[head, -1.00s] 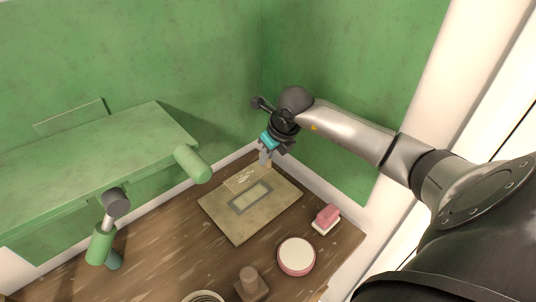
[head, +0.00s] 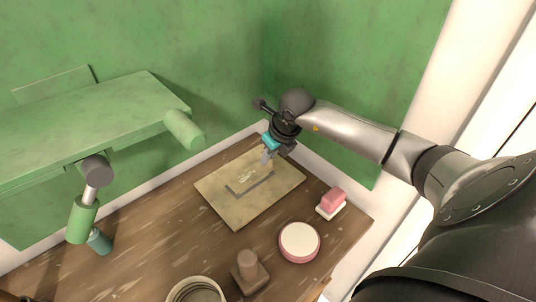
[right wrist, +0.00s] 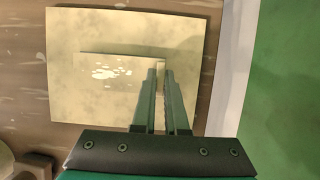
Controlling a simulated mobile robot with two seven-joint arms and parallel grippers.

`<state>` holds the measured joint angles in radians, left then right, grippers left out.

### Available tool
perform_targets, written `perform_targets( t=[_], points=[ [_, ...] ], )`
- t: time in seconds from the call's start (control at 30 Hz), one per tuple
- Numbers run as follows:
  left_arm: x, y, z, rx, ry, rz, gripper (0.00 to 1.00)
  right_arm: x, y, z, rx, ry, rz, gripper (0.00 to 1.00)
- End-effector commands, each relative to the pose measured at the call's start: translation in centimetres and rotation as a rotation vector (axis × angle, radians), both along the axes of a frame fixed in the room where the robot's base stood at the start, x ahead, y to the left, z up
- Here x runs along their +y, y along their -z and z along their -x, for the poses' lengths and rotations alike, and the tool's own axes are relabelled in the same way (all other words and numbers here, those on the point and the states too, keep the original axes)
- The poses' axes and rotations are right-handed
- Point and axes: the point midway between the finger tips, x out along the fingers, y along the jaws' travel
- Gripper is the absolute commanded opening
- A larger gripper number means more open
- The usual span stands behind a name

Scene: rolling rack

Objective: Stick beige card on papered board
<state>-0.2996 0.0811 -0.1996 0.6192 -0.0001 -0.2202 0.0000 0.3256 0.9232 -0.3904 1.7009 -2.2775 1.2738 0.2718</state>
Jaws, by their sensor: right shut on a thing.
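The papered board (head: 225,207) is a pale, beige-covered rectangle lying on the wooden tabletop, with a grey rectangular outline (head: 258,187) on it. My right gripper (head: 267,160) is shut on the beige card (head: 244,177) at its right end. The card has pale, shiny blotches on its upper face. It is over the outlined area and covers much of it; I cannot tell whether it touches the board. In the right wrist view the fingertips (right wrist: 160,70) meet at the right end of the card (right wrist: 115,68), above the board (right wrist: 90,30). My left gripper is not in view.
A pink block on a white dish (head: 331,202), a round pink-rimmed pad (head: 299,242), a brown handled block (head: 249,271) and a round container (head: 196,291) stand in front. A green shelf (head: 90,115) overhangs the left. A green wall is behind.

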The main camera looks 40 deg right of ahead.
Motion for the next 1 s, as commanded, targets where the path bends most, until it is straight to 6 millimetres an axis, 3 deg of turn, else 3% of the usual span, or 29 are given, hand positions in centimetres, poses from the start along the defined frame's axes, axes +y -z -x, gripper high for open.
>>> perform_targets(
  t=[0.17, 1.0],
  points=[
    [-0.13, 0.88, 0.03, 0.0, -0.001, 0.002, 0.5, -0.02, 1.0, -0.02, -0.001, 0.0, 0.0, 0.0],
    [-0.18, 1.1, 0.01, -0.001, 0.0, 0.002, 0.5, -0.02, 1.25, -0.04, -0.002, 0.0, 0.0, 0.0]
  ],
)
